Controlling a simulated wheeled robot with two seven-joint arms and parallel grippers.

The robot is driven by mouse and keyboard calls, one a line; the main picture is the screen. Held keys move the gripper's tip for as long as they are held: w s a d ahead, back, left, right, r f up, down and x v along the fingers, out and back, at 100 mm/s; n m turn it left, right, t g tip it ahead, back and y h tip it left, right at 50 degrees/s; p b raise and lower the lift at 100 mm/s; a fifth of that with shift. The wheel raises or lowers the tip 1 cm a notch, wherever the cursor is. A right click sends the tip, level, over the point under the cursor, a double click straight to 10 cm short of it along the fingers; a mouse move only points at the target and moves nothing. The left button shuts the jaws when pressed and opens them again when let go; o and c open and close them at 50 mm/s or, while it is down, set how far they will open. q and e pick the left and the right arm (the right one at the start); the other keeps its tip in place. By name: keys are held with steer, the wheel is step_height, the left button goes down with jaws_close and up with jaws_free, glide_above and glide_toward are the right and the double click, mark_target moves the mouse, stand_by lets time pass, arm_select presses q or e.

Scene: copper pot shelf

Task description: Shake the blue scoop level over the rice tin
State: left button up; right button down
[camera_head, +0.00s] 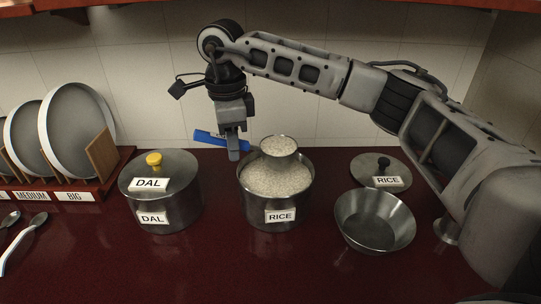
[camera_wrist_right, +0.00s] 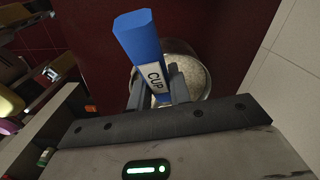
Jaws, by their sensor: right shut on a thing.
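My right gripper (camera_head: 233,150) is shut on the blue handle (camera_head: 207,138) of the scoop, which carries a CUP label in the right wrist view (camera_wrist_right: 155,77). The scoop's metal cup (camera_head: 279,154) is full of rice, with its rice surface at about the rim. The cup is held upright over the back part of the rice tin. The open steel rice tin (camera_head: 278,216), labelled RICE, holds white rice (camera_head: 277,181) close to its rim. The cup hides the tin's back rim, and I cannot tell whether the two touch. My left gripper is not in view.
A lidded DAL tin (camera_head: 169,212) with a yellow knob stands left of the rice tin. An empty steel bowl (camera_head: 375,222) and the RICE lid (camera_head: 393,167) are to the right. A plate rack (camera_head: 75,197) and spoons (camera_head: 27,238) are far left. The front counter is clear.

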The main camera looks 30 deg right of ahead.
steer(key=shift+w+a, duration=0.55)
steer(key=shift+a, duration=0.35)
steer(key=s+d, duration=0.1)
steer(key=d, duration=0.1)
steer(key=shift+s+d, duration=0.35)
steer(key=shift+d, duration=0.05)
steer(key=shift+w+a, duration=0.45)
steer(key=shift+a, duration=0.3)
steer(key=shift+w+a, duration=0.45)
steer(key=shift+a, duration=0.25)
steer(key=shift+s+d, duration=0.5)
steer(key=shift+d, duration=0.25)
steer(key=shift+s+d, duration=0.45)
steer(key=shift+d, duration=0.25)
steer(key=shift+w+a, duration=0.1)
steer(key=shift+w+a, duration=0.4)
steer(key=shift+a, duration=0.25)
